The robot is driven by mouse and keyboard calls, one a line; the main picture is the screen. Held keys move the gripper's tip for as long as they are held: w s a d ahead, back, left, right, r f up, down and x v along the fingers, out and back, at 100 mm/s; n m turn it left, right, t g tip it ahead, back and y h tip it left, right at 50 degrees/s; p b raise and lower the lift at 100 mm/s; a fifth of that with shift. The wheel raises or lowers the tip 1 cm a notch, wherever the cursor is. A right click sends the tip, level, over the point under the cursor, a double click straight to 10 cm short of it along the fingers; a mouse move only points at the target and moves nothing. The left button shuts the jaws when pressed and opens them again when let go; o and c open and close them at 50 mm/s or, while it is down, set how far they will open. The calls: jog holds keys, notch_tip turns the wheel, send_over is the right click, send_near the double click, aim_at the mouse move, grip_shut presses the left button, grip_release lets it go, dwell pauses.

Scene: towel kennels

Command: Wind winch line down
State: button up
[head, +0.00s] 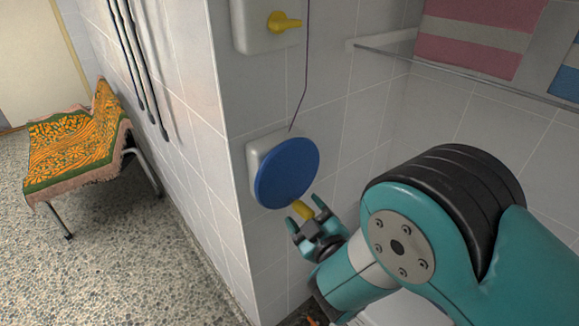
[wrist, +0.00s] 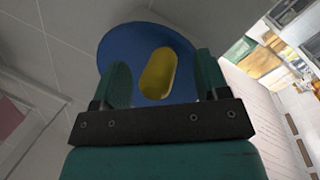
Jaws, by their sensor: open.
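The winch is a round blue disc (head: 287,172) in front of a pale housing (head: 253,160) on the tiled wall. A yellow handle (head: 302,209) sticks out from the disc's lower right edge. A thin dark line (head: 305,70) runs down the wall to the housing. My gripper (head: 307,217) is open at the handle. In the wrist view the yellow handle (wrist: 158,74) stands between my two fingers (wrist: 161,84), with gaps showing on both sides, and the blue disc (wrist: 118,45) lies behind it. Whether a finger touches the handle cannot be seen.
Above the winch is a pale box with a yellow lever (head: 285,22). A rail (head: 470,78) and striped towels (head: 470,40) are at upper right. A cloth-covered chair (head: 85,150) stands on open pebbled floor at left.

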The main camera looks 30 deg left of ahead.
jog(key=shift+w+a+r+p, duration=0.2)
jog(key=shift+w+a+p, duration=0.3)
jog(key=shift+p, duration=2.55)
jog(key=shift+a+f+p, duration=0.15)
jog(key=shift+p, duration=0.35)
jog(key=c, duration=1.2)
jog(key=o, duration=1.2)
jog(key=shift+f, duration=0.1)
